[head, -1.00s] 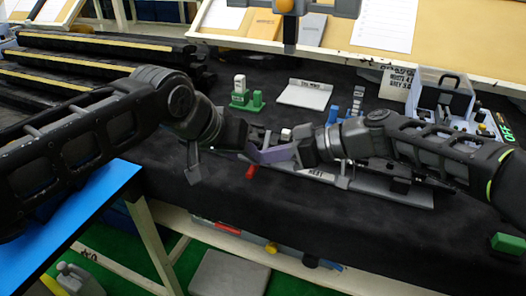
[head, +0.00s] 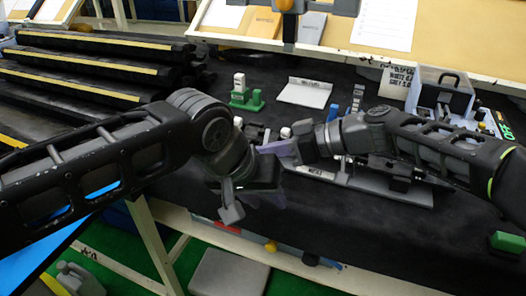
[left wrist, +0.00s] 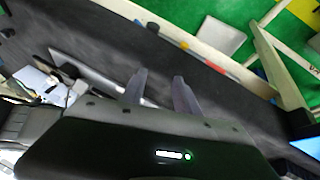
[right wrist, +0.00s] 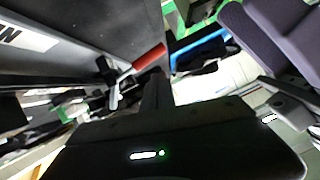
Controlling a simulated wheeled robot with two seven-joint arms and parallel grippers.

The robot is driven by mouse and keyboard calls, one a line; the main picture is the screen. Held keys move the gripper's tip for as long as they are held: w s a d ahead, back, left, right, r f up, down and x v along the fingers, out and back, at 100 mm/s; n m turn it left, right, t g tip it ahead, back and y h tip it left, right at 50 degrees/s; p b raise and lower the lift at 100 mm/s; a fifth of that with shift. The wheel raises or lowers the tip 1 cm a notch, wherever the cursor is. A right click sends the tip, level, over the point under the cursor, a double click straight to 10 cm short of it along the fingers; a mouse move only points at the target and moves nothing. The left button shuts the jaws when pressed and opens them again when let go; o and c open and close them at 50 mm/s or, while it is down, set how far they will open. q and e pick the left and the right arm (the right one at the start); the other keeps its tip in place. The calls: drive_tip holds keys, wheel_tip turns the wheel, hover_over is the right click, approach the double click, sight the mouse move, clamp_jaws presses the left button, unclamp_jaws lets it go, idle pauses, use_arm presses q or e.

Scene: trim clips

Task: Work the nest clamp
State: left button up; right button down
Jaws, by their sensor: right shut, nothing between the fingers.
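The nest clamp's red handle (right wrist: 148,57) shows in the right wrist view, angled up from a dark and grey clamp part (right wrist: 109,78). In the head view the handle is hidden behind my left arm. The grey nest plate (head: 405,193) with its label (head: 315,172) lies along the front of the dark table. My right gripper (head: 268,148) is shut and empty above the plate's left part; its dark fingers (right wrist: 156,92) appear close to the handle, contact unclear. My left gripper (head: 274,200) is lower, by the front edge; its two fingers (left wrist: 158,85) stand apart and empty.
A green block piece (head: 246,100), a light labelled plate (head: 304,93) and blue pieces (head: 333,112) stand behind the arms. A grey bin (head: 442,95) is at the back right. A green block (head: 504,241) lies at the front right. Dark stacked bars (head: 90,70) fill the back left.

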use_arm(q)
drive_tip(key=s+d+f+g, duration=0.2)
drive_tip(key=s+d+f, duration=0.3)
drive_tip(key=f, duration=0.4)
wheel_tip(320, 180, down, 20)
drive_tip(key=a+n+g, duration=0.2)
drive_tip(key=s+a+f, duration=0.3)
drive_tip(key=s+f, duration=0.1)
drive_tip(key=f, duration=0.5)
drive_tip(key=s+a+f+n, duration=0.1)
drive_tip(key=s+a+f, duration=0.3)
drive_tip(key=f, duration=0.6)
drive_tip(key=shift+s+a+f+t+h, duration=0.2)
drive_tip(key=shift+a+t+h, duration=0.1)
